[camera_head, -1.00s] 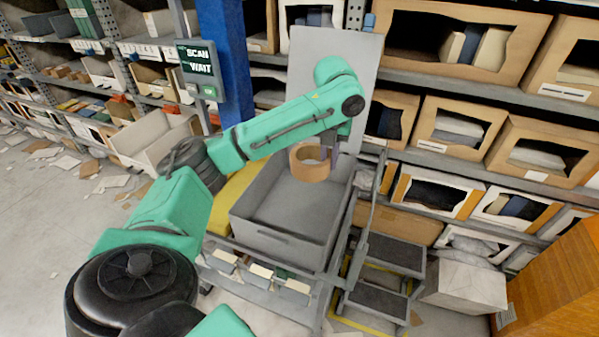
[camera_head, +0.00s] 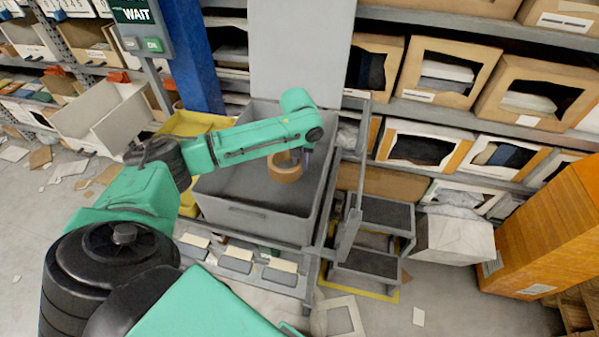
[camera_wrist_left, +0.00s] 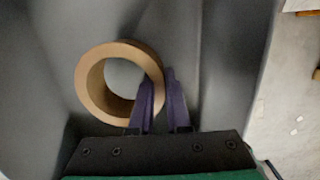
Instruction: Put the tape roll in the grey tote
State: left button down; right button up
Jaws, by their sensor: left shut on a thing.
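The tan tape roll (camera_head: 284,168) is held by my left gripper (camera_head: 303,160) inside the open top of the grey tote (camera_head: 257,220). In the left wrist view, the tape roll (camera_wrist_left: 92,88) has its wall between the two purple fingers of my left gripper (camera_wrist_left: 158,98), and grey tote walls (camera_wrist_left: 225,70) surround it. The roll appears above the tote's floor, but its exact height is hard to tell. The tote stands on a cart, and my left arm crosses over its left and back part. My right gripper is not in view.
A yellow bin (camera_head: 197,124) stands left of the tote behind my arm. A grey step stool (camera_head: 372,245) and a pale box (camera_head: 453,238) are to the right. Shelves with open cartons (camera_head: 450,70) line the back. A wooden orange cabinet (camera_head: 555,230) is at far right.

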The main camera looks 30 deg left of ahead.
aim_at(300, 175)
pick_arm(q)
notch_tip(300, 175, down, 5)
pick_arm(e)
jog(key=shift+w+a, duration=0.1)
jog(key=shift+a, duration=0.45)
pick_arm(q)
jog(key=shift+f, duration=0.1)
jog(key=c, duration=0.9)
grip_release()
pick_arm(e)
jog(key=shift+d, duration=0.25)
pick_arm(q)
jog(key=shift+r, duration=0.4)
jog(key=r, duration=0.3)
jog(key=s+r, duration=0.1)
jog(key=r, duration=0.7)
jog(key=shift+s+d, duration=0.15)
jog(key=shift+d, duration=0.1)
jog(key=shift+r, duration=0.2)
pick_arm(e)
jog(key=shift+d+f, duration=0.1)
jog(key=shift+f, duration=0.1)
pick_arm(q)
jog(key=shift+r, duration=0.1)
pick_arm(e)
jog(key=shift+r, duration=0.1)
